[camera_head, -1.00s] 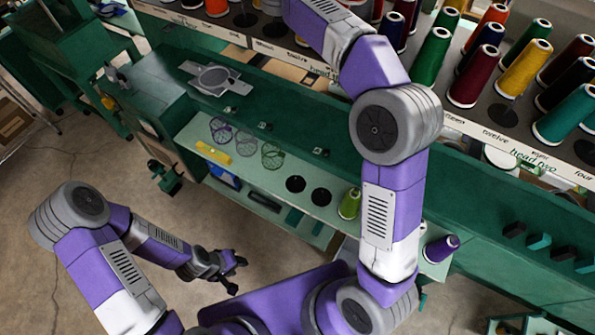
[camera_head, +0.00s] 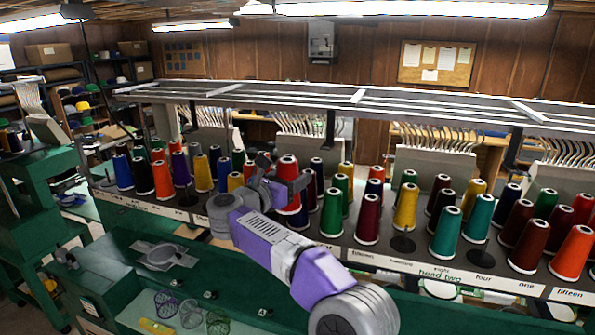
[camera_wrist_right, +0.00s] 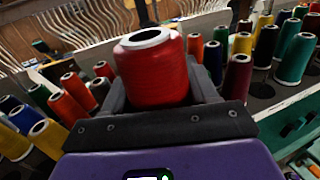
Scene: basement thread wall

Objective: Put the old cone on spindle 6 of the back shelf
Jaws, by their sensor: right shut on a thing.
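My right gripper (camera_head: 282,186) reaches over the thread shelf and is shut on a red cone (camera_head: 288,166). In the right wrist view the red cone (camera_wrist_right: 152,72) sits between the fingers, with its pale ring top facing the camera. Its base is hidden by the gripper, so I cannot tell whether it touches the shelf. The shelf (camera_head: 345,243) carries rows of coloured cones and a label strip along its front. A bare spindle disc (camera_head: 403,243) shows right of the gripper. The spindle numbers are too small to read surely. My left gripper is out of view.
Neighbouring cones crowd the gripper, including a green cone (camera_head: 332,212) and a maroon cone (camera_head: 368,218). A metal rail frame (camera_head: 350,97) runs above the shelf. A lower green bench holds a flat grey frame (camera_head: 163,254) and wire holders (camera_head: 190,313).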

